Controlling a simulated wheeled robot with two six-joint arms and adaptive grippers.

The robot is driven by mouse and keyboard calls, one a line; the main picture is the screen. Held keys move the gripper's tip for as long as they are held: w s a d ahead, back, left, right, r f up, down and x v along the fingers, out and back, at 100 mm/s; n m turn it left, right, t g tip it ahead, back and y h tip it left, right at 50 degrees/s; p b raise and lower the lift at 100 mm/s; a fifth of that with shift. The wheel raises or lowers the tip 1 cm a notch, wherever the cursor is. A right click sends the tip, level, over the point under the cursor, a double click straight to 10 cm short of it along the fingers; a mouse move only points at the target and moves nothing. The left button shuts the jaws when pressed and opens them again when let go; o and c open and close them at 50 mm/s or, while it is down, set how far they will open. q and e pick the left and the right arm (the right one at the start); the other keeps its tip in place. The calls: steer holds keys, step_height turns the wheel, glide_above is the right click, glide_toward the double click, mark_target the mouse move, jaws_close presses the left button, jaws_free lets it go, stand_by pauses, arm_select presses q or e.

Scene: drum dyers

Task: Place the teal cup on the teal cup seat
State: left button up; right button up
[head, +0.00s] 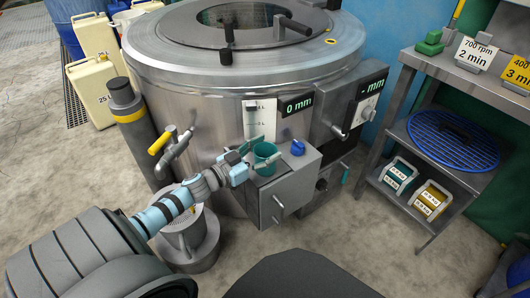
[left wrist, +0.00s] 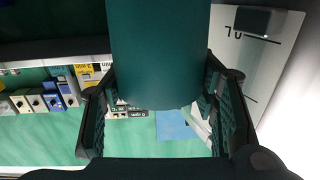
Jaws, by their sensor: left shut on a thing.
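The teal cup (head: 265,158) is upright at the front of the steel drum, over the left part of a grey box top (head: 297,163). My left gripper (head: 262,152) reaches it from the left and is shut on it, one finger on each side. In the left wrist view the cup (left wrist: 158,55) fills the upper middle between the two dark fingers (left wrist: 165,115). I cannot tell whether the cup's base touches the box top. A teal cup seat cannot be made out. My right gripper is not in view.
A small blue object (head: 298,147) stands on the box top just right of the cup. The steel drum (head: 205,105) rises behind. A yellow-handled tap (head: 165,142) is left of my wrist. A metal shelf rack (head: 440,150) stands at the right.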

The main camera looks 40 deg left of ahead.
arm_select(q)
steer(key=shift+f, duration=0.15)
steer(key=o, duration=1.4)
